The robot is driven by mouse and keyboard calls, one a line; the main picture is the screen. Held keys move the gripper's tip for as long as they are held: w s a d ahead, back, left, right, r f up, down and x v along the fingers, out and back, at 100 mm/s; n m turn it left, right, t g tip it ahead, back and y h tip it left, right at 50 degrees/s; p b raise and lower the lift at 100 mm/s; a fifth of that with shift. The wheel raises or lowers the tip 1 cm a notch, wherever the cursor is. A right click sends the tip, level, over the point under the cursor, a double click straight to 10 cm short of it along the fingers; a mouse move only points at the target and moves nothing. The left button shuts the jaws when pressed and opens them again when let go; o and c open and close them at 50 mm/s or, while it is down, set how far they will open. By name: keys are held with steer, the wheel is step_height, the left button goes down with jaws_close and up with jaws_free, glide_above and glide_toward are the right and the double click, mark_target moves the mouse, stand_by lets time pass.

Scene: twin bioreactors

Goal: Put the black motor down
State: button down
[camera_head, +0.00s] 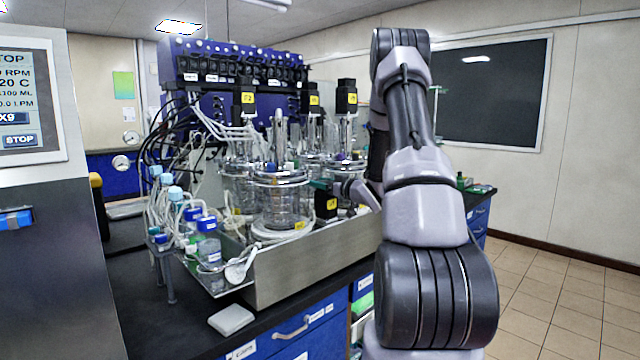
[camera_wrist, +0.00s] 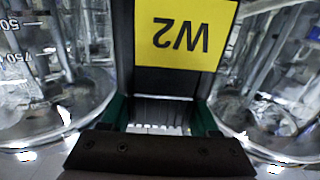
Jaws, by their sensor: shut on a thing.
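The black motor (camera_head: 325,205) with a yellow label hangs in front of the glass vessels, above the steel tray (camera_head: 310,265). In the wrist view its black body (camera_wrist: 165,80) fills the upper middle, and the label reads W2 upside down. My gripper (camera_head: 322,187) is shut on it, with a green finger on each side. The motor's lower end is hard to make out, so I cannot tell whether it touches anything. Other black motors with yellow labels stand on top of the vessels, one at the left (camera_head: 245,101) and one at the right (camera_head: 346,96).
Glass vessels (camera_head: 280,205) stand close behind the motor; in the wrist view glass is on both sides of it. Blue-capped bottles (camera_head: 208,245) and tubing crowd the left. A small white block (camera_head: 231,319) lies on the dark bench (camera_head: 160,325), which has bare room at front left.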

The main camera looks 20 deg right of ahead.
steer(key=shift+c, duration=0.7)
jaws_free()
steer(key=shift+f, duration=0.1)
